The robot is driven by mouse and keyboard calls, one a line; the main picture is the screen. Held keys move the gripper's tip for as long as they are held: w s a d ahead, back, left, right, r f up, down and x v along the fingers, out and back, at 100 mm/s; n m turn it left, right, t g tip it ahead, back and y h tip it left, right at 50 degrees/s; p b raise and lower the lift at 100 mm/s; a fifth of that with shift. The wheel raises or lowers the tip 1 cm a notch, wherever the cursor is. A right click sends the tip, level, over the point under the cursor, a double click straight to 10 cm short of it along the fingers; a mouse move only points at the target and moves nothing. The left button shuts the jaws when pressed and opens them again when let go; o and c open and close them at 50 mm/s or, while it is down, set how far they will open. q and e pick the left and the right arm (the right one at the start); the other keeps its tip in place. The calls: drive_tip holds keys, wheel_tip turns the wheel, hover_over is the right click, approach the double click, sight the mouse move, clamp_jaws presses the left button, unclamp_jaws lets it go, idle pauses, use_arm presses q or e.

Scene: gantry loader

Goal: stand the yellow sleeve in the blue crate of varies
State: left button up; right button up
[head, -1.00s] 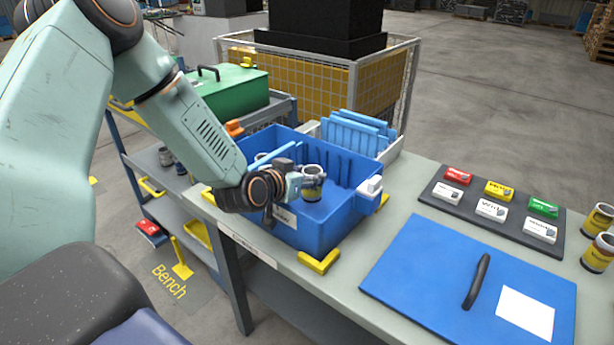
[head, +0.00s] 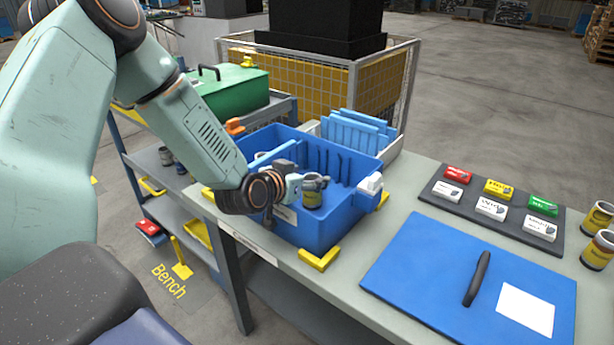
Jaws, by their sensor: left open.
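The blue crate (head: 333,229) stands on the bench with its lid off, and blue divider plates show inside. The yellow sleeve (head: 313,192), a grey-rimmed cylinder with a yellow and dark band, is upright inside the crate's outline, near the front wall. My left gripper (head: 302,187) is open beside the sleeve, with its fingers close to it. I cannot tell whether they touch it. The sleeve's foot is hidden, so I cannot see what it rests on. My right gripper is out of view.
A blue lid (head: 420,270) with a dark handle lies flat on the bench. A dark mat (head: 478,221) holds several small coloured boxes. Two more yellow-banded sleeves (head: 597,252) stand at the far right. A rack of blue plates (head: 357,134) stands behind the crate.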

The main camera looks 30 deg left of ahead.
use_arm(q)
drive_tip(key=shift+r, duration=0.15)
drive_tip(key=p+v, duration=0.4)
drive_tip(key=v, duration=0.2)
drive_tip(key=r+p+v, duration=0.1)
drive_tip(key=p+v, duration=0.4)
drive_tip(key=v, duration=0.1)
drive_tip(key=shift+w+p, duration=0.2)
drive_tip(key=shift+p, duration=0.1)
drive_tip(key=shift+s, duration=0.1)
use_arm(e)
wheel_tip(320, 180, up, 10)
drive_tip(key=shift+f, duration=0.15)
use_arm(q)
drive_tip(key=shift+s+f, duration=0.15)
drive_tip(key=shift+s, duration=0.05)
idle(0.7)
